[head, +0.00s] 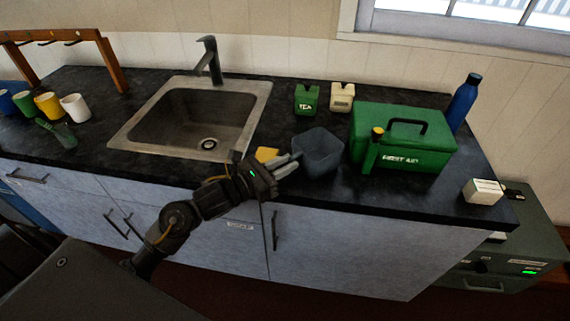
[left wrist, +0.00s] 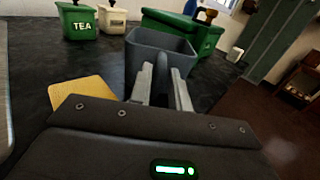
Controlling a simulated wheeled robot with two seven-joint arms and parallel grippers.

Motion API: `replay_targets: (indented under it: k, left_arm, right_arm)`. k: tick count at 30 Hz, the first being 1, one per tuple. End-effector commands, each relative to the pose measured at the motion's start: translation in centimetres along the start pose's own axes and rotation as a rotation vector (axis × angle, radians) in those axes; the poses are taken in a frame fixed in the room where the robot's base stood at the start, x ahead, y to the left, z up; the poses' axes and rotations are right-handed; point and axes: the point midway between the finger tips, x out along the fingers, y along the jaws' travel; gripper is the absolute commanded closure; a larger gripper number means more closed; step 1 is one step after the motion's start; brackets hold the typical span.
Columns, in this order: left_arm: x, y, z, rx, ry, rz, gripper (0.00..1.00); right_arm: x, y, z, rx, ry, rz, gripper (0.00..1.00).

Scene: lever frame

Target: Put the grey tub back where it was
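The grey tub (head: 318,152) stands upright on the dark counter, left of the green first aid box; it looks empty. It also shows in the left wrist view (left wrist: 148,52), straight ahead of my fingers. My left gripper (head: 295,160) is at the tub's left near side. In the left wrist view its two fingers (left wrist: 162,75) are slightly apart, with a narrow dark grey part of the tub between them. I cannot tell whether they press on it. My right gripper is not in view.
A yellow sponge (head: 266,154) lies just left of the tub. The first aid box (head: 400,142) stands close on its right. A green tea canister (head: 306,99) and a cream canister (head: 341,97) stand behind. The sink (head: 263,92) is to the left. The counter's front edge is near.

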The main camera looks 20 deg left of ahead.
Motion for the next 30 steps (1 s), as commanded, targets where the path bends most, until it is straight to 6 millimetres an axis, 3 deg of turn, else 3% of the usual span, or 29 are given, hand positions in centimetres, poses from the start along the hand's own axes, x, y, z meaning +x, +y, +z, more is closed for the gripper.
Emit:
replay_targets:
  k: [3,14,30]
  left_arm:
    - [0.0,0.0,0.1,0.000,0.000,0.000,0.67]
    - [0.0,0.0,0.6,-0.001,0.000,0.001,0.67]
    - [-10.2,0.0,-0.1,-0.001,0.003,0.000,0.67]
  right_arm:
    - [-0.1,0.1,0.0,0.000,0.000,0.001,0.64]
    - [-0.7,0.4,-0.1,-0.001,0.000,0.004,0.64]
    - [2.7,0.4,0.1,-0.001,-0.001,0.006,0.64]
